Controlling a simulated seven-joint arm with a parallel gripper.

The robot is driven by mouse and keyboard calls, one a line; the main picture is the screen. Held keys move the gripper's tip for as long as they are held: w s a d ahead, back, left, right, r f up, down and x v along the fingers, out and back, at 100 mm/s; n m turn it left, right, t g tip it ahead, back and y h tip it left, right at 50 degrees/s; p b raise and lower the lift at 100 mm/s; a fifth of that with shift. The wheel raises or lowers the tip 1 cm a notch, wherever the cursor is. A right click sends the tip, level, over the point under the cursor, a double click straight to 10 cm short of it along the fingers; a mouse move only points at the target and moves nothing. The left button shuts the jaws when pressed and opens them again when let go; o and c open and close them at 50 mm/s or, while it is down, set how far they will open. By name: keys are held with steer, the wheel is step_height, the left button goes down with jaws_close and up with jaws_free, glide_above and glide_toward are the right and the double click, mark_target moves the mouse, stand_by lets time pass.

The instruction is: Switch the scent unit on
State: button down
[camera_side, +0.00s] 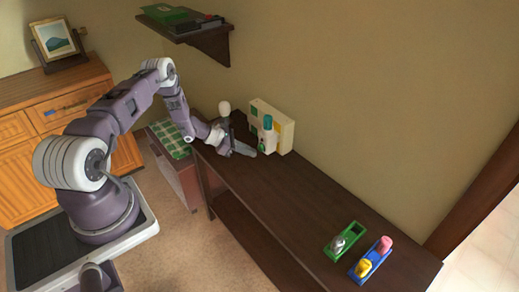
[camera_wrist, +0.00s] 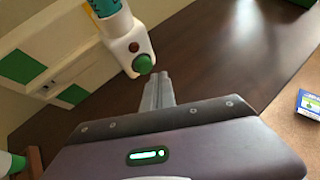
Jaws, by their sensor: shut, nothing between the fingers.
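The scent unit (camera_wrist: 127,38) is a small white holder with a teal canister (camera_wrist: 110,5) on top. It has a round green button (camera_wrist: 143,64) and a dark red spot above it. In the side view the scent unit (camera_side: 265,138) stands at the far end of the dark bench, against a pale panel (camera_side: 286,132) with green squares. My gripper (camera_side: 253,153) is low over the bench, in front of the unit. In the wrist view my gripper's fingers (camera_wrist: 160,82) are shut and empty, just right of and below the green button; contact cannot be told.
The dark bench (camera_side: 310,193) is clear between my gripper and a green tray (camera_side: 345,242) and blue tray (camera_side: 371,260) holding small objects. A white ball-topped object (camera_side: 224,108) is close behind my gripper. A wall shelf (camera_side: 205,40) hangs above.

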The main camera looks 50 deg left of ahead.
steer(key=shift+w, duration=0.15)
steer(key=shift+w, duration=0.25)
steer(key=shift+w, duration=0.5)
stand_by(0.5)
steer(key=shift+s, duration=0.9)
steer(key=shift+s, duration=2.55)
